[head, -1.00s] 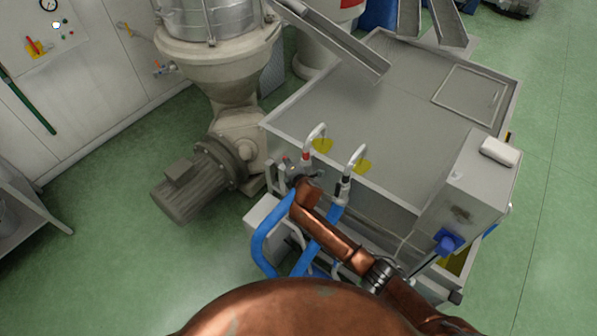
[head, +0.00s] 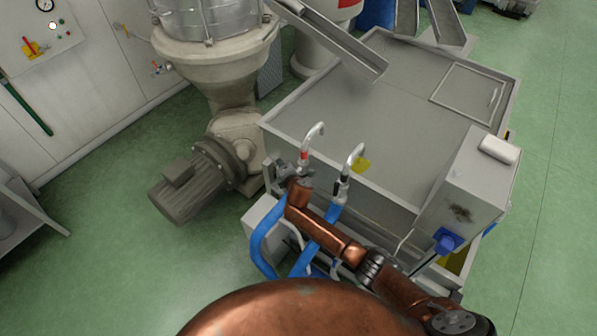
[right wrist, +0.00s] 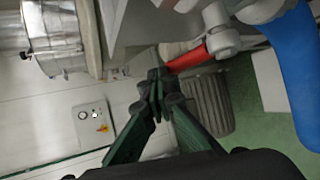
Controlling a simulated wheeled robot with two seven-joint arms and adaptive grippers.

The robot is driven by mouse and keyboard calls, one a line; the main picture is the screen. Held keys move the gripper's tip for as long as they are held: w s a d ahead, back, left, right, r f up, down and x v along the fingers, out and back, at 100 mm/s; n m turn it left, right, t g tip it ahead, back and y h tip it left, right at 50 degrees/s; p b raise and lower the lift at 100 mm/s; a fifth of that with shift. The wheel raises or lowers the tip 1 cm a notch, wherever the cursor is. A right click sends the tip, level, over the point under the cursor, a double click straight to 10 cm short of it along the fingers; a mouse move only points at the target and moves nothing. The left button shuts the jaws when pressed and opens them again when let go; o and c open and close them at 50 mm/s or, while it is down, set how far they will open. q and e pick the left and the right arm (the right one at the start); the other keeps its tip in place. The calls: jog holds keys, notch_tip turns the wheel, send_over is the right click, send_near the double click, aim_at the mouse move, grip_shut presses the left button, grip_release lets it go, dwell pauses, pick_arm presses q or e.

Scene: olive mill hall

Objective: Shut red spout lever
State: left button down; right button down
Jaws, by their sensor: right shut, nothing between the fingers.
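The left spout (head: 314,133), a curved pale pipe with a red band (head: 304,156), stands at the near edge of the grey tank. The red lever (right wrist: 188,59) shows in the right wrist view, on a grey valve body, just right of my fingertips. My right gripper (head: 292,172) is at the valve below the red-banded spout, small and partly hidden by my arm. In the right wrist view its green fingers (right wrist: 155,84) are shut and empty, close to the lever's end; contact is unclear. My left gripper is out of view.
Blue hoses (head: 264,236) hang below the spouts. A grey motor (head: 188,188) stands left; a control box (head: 470,185) stands right. Green floor is open at left and right.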

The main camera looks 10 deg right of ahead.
dwell(0.5)
jog(key=s+a+r+p, duration=0.1)
jog(key=s+a+r, duration=0.1)
jog(key=r, duration=0.4)
jog(key=s+a+r+p, duration=0.2)
jog(key=s+r, duration=0.1)
jog(key=r, duration=0.3)
jog(key=shift+a, duration=0.35)
jog(key=shift+r, duration=0.1)
